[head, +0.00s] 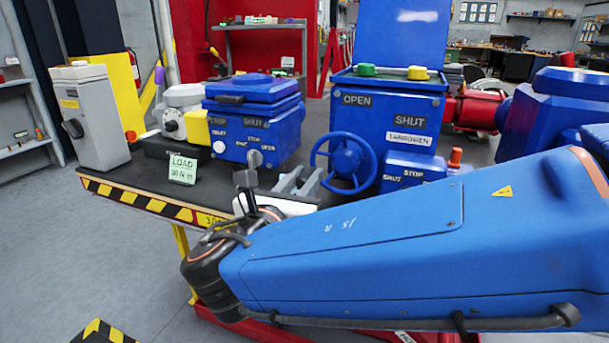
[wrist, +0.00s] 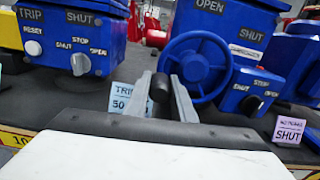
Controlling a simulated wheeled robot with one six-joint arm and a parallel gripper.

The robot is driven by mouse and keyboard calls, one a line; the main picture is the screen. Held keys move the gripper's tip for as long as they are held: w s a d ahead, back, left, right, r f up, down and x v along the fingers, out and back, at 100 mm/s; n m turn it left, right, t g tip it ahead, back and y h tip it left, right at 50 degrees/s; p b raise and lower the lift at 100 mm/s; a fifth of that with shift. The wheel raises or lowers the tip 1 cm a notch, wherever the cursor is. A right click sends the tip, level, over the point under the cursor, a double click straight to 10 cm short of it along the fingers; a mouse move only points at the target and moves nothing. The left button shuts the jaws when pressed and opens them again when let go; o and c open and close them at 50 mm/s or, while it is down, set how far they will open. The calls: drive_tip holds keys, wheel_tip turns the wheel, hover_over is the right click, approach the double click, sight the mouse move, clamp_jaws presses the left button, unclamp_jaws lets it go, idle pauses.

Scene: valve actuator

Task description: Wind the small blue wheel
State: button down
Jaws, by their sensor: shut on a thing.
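The small blue wheel (head: 371,158) stands upright on the front of the blue OPEN/SHUT unit, facing the table's front edge. In the wrist view the wheel (wrist: 228,68) is just right of and beyond my fingers. My gripper (head: 307,182) is at the wheel's lower left. In the wrist view my gripper (wrist: 160,88) has its two grey fingers either side of a short black knob (wrist: 158,86), shut on it, by the left part of the rim. The knob looks like the wheel's handle; its joint to the rim is hidden.
A blue box with selector knobs (head: 262,127) stands left of the wheel, with a TRIP card (wrist: 124,97) near my fingers. A lower SHUT/STOP box (head: 408,171) with a black knob stands right. A LOAD card (head: 182,169) is by the striped table edge.

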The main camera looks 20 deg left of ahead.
drive_tip(key=f+n, duration=0.2)
drive_tip(key=n, duration=0.1)
drive_tip(key=shift+d, duration=0.4)
drive_tip(key=n, duration=0.2)
drive_tip(key=d+f+n, duration=0.1)
drive_tip(key=n, duration=0.1)
drive_tip(key=shift+s+d+f, duration=0.1)
drive_tip(key=shift+d, duration=0.05)
drive_tip(key=d+n, duration=0.1)
drive_tip(key=f+n, duration=0.1)
drive_tip(key=n, duration=0.1)
drive_tip(key=shift+d+n, duration=0.3)
drive_tip(key=shift+d, duration=0.05)
drive_tip(key=shift+s+d+f+n, duration=0.1)
drive_tip(key=shift+d+n, duration=0.4)
drive_tip(key=shift+n, duration=0.45)
drive_tip(key=shift+s+d+f+n, duration=0.1)
drive_tip(key=shift+d+n, duration=0.35)
drive_tip(key=shift+n, duration=0.5)
drive_tip(key=c, duration=1.5)
unclamp_jaws()
drive_tip(key=s, duration=0.5)
drive_tip(key=s+a, duration=0.1)
drive_tip(key=s, duration=1.1)
drive_tip(key=shift+s+a, duration=0.1)
drive_tip(key=shift+a, duration=0.05)
